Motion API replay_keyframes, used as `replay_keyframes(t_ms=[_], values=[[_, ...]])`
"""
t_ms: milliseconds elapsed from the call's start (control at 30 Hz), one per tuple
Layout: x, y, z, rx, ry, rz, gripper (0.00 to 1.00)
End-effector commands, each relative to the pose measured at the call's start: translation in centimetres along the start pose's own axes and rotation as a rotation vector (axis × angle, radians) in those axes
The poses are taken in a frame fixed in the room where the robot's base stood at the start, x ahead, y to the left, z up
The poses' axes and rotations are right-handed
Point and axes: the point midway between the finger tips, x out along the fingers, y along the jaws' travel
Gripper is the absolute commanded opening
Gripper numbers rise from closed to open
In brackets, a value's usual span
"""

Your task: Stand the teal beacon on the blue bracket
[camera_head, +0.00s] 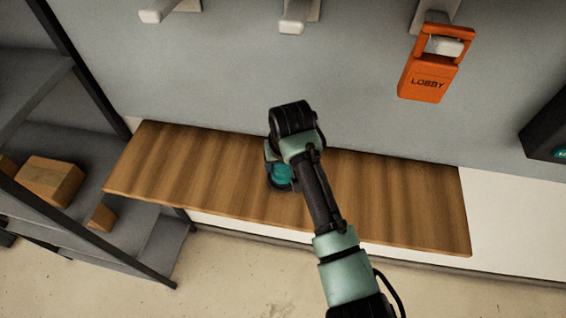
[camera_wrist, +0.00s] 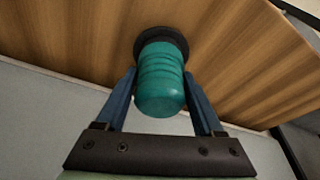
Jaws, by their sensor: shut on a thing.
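The teal beacon is a ribbed teal cylinder with a wide dark base. It shows in the wrist view (camera_wrist: 161,92) between the two blue fingers of my gripper (camera_wrist: 161,76), which is shut on its sides. The dark base points away from the gripper towards the wooden shelf; I cannot tell whether it touches the wood. In the head view the beacon (camera_head: 281,175) is partly hidden behind my wrist, over the middle of the shelf. I see no blue bracket in either view.
The wooden shelf (camera_head: 400,200) is otherwise bare. Pale wall brackets (camera_head: 292,25) stick out above it; one at the right carries an orange LOBBY tag (camera_head: 428,83). A dark box (camera_head: 548,130) is at the right edge. A grey rack with cardboard boxes (camera_head: 50,180) stands at left.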

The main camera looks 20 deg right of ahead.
Motion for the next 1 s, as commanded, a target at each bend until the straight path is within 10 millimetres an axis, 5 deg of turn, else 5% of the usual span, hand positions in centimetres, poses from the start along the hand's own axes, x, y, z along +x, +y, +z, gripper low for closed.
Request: replay_keyframes(t_ms=[467,500,633,1000], values=[[1.05,0.00,0.23,0.000,0.004,0.000,0.00],[1.04,0.00,0.30,0.000,0.001,0.000,0.77],[1.02,0.00,0.30,0.000,0.001,0.000,0.99],[0.51,0.03,0.14,0.000,0.003,0.000,0.99]])
